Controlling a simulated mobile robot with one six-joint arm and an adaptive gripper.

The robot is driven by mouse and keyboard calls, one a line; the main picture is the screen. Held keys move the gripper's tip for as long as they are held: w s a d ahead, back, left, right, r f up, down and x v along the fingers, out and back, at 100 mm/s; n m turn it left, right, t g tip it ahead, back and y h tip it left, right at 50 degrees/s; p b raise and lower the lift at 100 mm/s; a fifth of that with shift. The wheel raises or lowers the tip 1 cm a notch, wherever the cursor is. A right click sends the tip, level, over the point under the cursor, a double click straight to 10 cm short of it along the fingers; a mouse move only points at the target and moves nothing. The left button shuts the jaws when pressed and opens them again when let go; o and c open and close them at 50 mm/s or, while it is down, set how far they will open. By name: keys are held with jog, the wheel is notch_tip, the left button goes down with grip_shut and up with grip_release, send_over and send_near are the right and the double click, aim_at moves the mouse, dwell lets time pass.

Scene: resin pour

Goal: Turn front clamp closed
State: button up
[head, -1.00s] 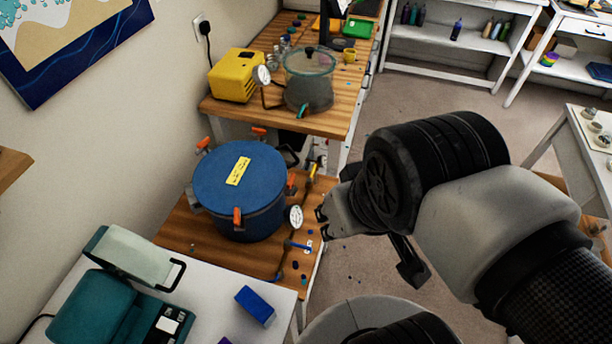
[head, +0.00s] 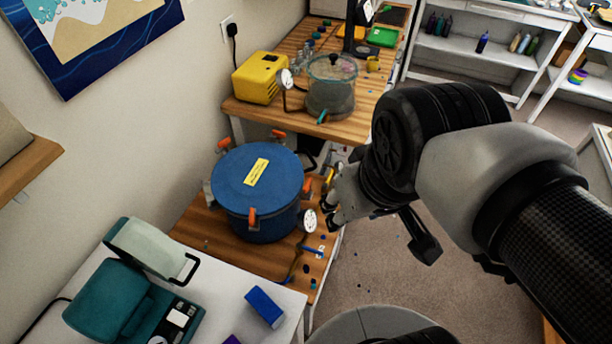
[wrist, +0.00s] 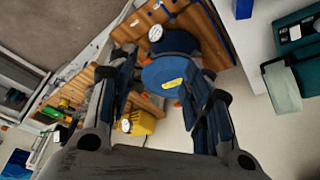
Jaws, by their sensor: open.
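A blue round pressure pot (head: 257,185) with a yellow label on its lid stands on a low wooden bench. Orange-handled clamps sit around its rim. The front clamp (head: 252,216) has its orange handle upright at the near side of the lid; whether it is tight I cannot tell. Other orange clamps are at the back (head: 278,135), left (head: 224,143) and right (head: 307,184). My gripper (head: 331,213) is to the right of the pot, apart from it, and empty. In the wrist view its open fingers (wrist: 160,100) frame the pot (wrist: 168,75); the front clamp is not clear there.
A pressure gauge (head: 307,220) and a blue-handled valve stand at the pot's right front. A yellow machine (head: 262,78) and a glass-lidded pot (head: 331,88) are on the bench behind.

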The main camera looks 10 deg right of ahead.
jog(key=shift+o, duration=1.3)
jog(key=w+r+n+p, duration=0.1)
jog(key=w, duration=0.5)
jog(key=shift+w+r+n+g, duration=0.15)
jog(key=shift+r+n+g, duration=0.2)
jog(key=shift+n+g, duration=0.05)
jog(key=shift+o, duration=0.4)
jog(key=w+f+n+g+p, duration=0.1)
jog(key=w+n, duration=0.1)
jog(key=w, duration=0.7)
jog(key=shift+n+p, duration=0.4)
jog(key=n+g+p, duration=0.2)
jog(key=n+p, duration=0.1)
jog(key=n, duration=0.3)
send_over(308, 183)
notch_tip(308, 183, down, 14)
jog(key=r, duration=0.1)
jog(key=shift+m, duration=0.3)
notch_tip(308, 183, down, 18)
jog(key=b, duration=0.2)
jog(key=shift+r+b, duration=0.2)
jog(key=shift+b, duration=0.15)
jog(key=c, duration=1.1)
